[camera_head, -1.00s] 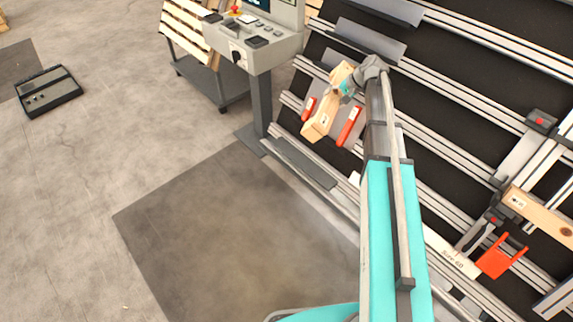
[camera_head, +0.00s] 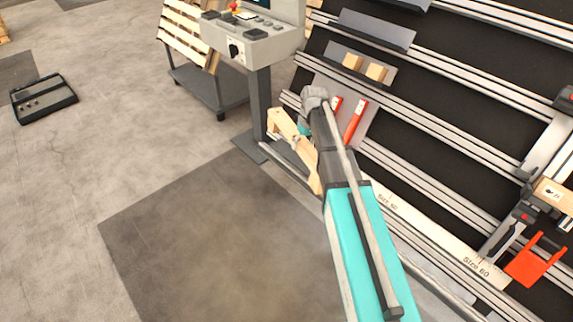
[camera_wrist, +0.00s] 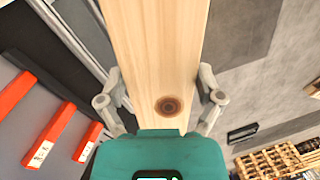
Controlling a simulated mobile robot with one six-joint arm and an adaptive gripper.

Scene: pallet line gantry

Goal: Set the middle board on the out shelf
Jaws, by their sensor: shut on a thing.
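My gripper (camera_head: 300,135) is shut on a pale wooden board (camera_head: 279,124), held tilted in front of the rack's left end, beside a grey panel with red strips. In the wrist view, the board (camera_wrist: 158,45) runs up between the two fingers of my gripper (camera_wrist: 160,98), with a dark knot near its held end. My arm hides part of the board and of the panel. Red strips (camera_head: 355,121) stand on the grey panel (camera_head: 372,118); several show in the wrist view (camera_wrist: 52,132). I cannot tell which shelf is the out shelf.
Two wooden blocks (camera_head: 376,71) sit on a grey ledge (camera_head: 338,57) above the panel. A control console (camera_head: 262,42) stands behind left, near a cart with a pallet (camera_head: 187,38). A red fork-shaped piece (camera_head: 535,262) is at the right.

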